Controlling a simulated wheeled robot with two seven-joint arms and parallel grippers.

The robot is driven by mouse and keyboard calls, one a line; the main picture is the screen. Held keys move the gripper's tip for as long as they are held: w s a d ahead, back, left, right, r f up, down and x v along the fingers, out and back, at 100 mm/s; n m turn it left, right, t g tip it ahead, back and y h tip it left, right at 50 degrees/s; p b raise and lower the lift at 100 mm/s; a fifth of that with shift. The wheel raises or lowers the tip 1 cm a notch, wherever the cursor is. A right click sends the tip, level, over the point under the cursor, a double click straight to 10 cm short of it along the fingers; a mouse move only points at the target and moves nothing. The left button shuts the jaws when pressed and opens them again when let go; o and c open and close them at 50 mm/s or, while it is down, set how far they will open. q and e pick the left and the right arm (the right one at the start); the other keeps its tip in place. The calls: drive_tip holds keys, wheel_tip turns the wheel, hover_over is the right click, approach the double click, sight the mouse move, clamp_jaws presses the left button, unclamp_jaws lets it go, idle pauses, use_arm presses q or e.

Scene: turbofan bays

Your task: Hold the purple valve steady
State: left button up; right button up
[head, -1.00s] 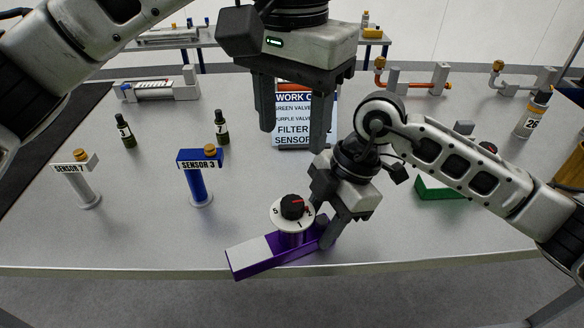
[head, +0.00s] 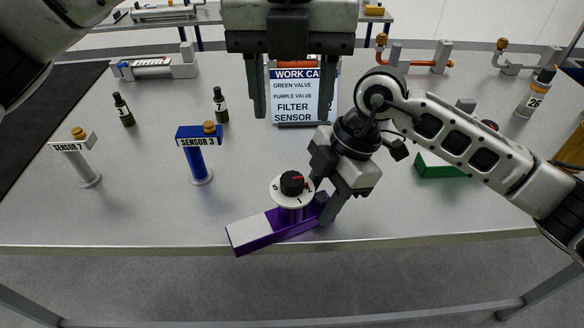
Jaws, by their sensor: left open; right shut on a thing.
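The purple valve (head: 262,231) lies at the front edge of the table, its left end reaching the edge. A white dial marked with numbers, topped by a black knob (head: 291,183) with a red mark, stands on it. My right gripper (head: 326,208) is shut on the valve's right end, beside the dial; the fingers partly hide that end. My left gripper (head: 292,108) is open and empty, pointing down above the middle of the table, apart from the valve and in front of the work card.
A work card (head: 304,92) stands mid-table. The blue Sensor 3 post (head: 198,160), the white Sensor 7 post (head: 83,163) and two dark bottles (head: 221,105) stand left. A green block (head: 440,168) lies right, behind my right arm. Pipe fittings (head: 413,58) line the back.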

sight(292, 179)
use_arm(q)
wheel_tip(292, 179, down, 12)
drive_tip(key=m, duration=0.8)
drive_tip(key=shift+s, duration=0.1)
drive_tip(key=c, duration=1)
